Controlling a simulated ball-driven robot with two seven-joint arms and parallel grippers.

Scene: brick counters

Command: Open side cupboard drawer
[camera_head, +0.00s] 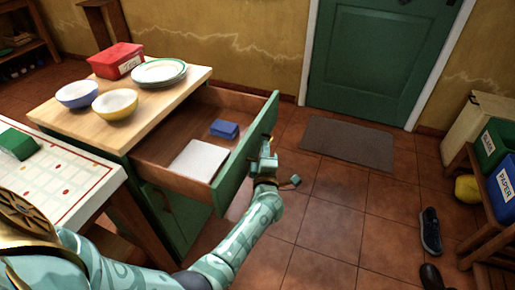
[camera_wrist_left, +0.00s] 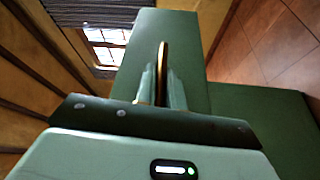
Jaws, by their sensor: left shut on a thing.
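The side cupboard (camera_head: 160,113) has a wooden top and green body. Its drawer (camera_head: 228,155) is pulled out far, showing a white flat thing (camera_head: 198,160) and a small blue box (camera_head: 225,129) inside. My left gripper (camera_head: 265,160) is at the outer face of the green drawer front. In the left wrist view my left gripper (camera_wrist_left: 162,85) is shut on the drawer handle (camera_wrist_left: 163,62), a thin upright bar seen edge-on between the fingers, with the green front (camera_wrist_left: 155,40) behind it. My right gripper is not in view.
Bowls (camera_head: 115,104), plates (camera_head: 158,72) and a red box (camera_head: 116,60) stand on the cupboard top. A table (camera_head: 60,185) is at the left. Shoes (camera_head: 430,230) and a bench with bins (camera_head: 495,180) are at the right. Tiled floor is open beyond the drawer, towards the mat (camera_head: 347,145).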

